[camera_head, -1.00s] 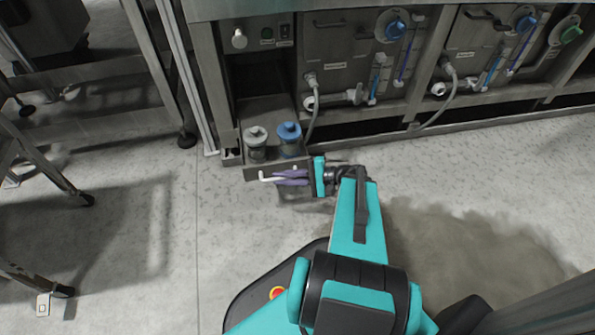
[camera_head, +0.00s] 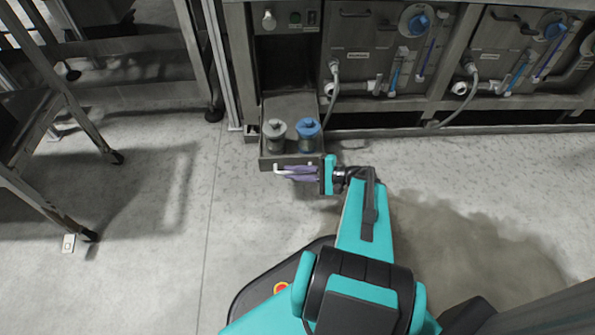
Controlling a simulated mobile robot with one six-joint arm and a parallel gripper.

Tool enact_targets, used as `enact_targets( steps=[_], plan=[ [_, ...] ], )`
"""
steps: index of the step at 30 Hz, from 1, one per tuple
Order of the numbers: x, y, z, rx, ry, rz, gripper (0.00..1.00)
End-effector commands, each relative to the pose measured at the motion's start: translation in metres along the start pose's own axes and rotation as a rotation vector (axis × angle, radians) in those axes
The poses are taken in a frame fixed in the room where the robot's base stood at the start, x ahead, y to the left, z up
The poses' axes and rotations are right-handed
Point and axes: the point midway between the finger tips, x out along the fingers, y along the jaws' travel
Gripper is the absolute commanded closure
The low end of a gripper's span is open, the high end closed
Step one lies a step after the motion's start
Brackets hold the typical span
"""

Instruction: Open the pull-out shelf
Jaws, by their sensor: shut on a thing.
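The pull-out shelf (camera_head: 270,106) is a grey metal tray at the base of the washer, standing out from its bay. Its front panel carries a white bar handle (camera_head: 280,170). A grey-lidded jar (camera_head: 275,134) and a blue-lidded jar (camera_head: 308,133) stand upright on it near the front. My gripper (camera_head: 290,173) has purple fingers that reach in from the right and are shut on the handle. The fingers hide the right part of the handle.
The washer front (camera_head: 375,60) with hoses, valves and a lower rail runs along the back. A wheeled metal rack (camera_head: 45,135) stands at the left. A small tag (camera_head: 69,243) lies on the floor there. The floor in front of the shelf is clear.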

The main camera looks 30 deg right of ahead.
Motion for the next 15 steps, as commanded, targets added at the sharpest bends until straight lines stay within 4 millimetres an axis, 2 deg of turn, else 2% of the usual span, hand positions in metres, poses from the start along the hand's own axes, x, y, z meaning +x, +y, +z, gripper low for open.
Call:
enact_targets(
  steps=[2, 3, 4, 15],
  plan=[
    [-0.004, 0.001, -0.002, -0.002, 0.004, 0.002, 1.0],
    [-0.006, 0.001, -0.003, -0.002, 0.007, 0.001, 0.82],
    [-0.007, 0.001, -0.004, -0.002, 0.009, -0.001, 0.8],
    [-0.013, -0.001, -0.007, 0.001, 0.019, -0.008, 0.8]
  ],
)
